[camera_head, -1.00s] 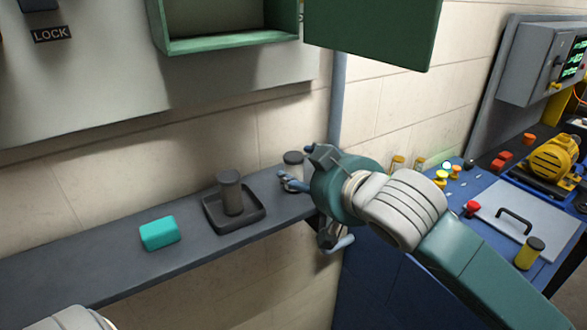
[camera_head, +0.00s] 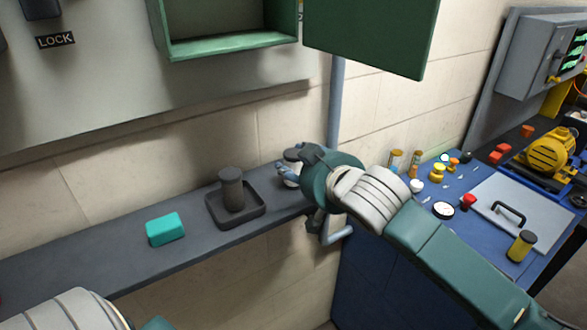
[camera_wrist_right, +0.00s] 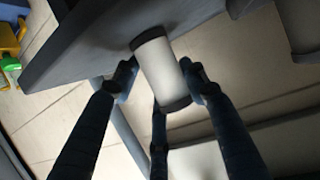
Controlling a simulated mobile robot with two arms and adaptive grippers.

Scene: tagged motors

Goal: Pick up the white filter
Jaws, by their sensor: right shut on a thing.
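The white filter (camera_wrist_right: 160,68) is a white cylinder with dark end caps. In the right wrist view it sits between the blue fingers of my right gripper (camera_wrist_right: 163,78), which are shut on it. In the head view the filter (camera_head: 292,168) shows at the right end of the grey shelf, partly hidden by my right gripper (camera_head: 288,174). I cannot tell whether its base still touches the shelf. My left gripper is not in view; only a part of my left arm shows at the bottom left.
The grey shelf (camera_head: 100,257) also holds a teal block (camera_head: 165,230) and a dark cylinder (camera_head: 231,188) in a black tray (camera_head: 243,222). A green open cabinet (camera_head: 230,45) hangs above. A blue workbench (camera_head: 400,222) with small parts stands at the right.

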